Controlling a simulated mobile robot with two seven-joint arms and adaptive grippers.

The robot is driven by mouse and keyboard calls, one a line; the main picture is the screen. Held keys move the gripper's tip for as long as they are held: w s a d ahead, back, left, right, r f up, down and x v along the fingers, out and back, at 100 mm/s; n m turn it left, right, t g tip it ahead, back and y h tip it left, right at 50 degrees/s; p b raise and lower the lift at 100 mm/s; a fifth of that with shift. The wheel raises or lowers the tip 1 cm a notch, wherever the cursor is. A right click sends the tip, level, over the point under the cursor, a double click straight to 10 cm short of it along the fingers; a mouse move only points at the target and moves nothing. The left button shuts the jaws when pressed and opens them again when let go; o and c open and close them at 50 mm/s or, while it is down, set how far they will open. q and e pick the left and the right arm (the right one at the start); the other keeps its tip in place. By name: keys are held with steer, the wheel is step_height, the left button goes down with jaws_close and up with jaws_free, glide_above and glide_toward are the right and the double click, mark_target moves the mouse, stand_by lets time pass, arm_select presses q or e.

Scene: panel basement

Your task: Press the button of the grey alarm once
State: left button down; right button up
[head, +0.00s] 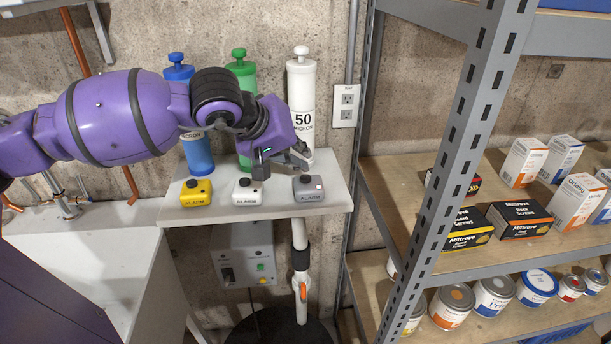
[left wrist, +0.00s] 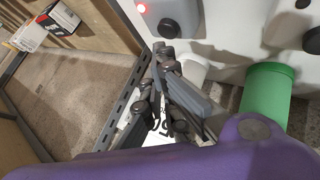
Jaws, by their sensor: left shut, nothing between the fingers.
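The grey alarm (head: 310,196) sits at the right end of a small white shelf (head: 338,200). It has a dark round button (head: 305,179) on top and a lit red light on its right side. The button (left wrist: 168,28) also shows in the left wrist view, near the top. My left gripper (head: 283,163) is shut and empty. It is above and slightly behind the grey alarm, and I see a gap between its fingertips and the button in the left wrist view. My right gripper is in neither view.
A white alarm (head: 247,194) and a yellow alarm (head: 196,194) stand to the left on the same shelf. Blue, green and white filter cylinders (head: 301,85) stand behind them. A metal rack (head: 450,150) with boxes and cans is close on the right.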

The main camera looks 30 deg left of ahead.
mark_target(300, 176)
arm_select(q)
step_height(300, 176, up, 5)
steer(key=shift+p, duration=0.65)
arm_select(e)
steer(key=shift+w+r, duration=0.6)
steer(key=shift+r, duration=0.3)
arm_select(q)
steer(key=shift+f, duration=0.15)
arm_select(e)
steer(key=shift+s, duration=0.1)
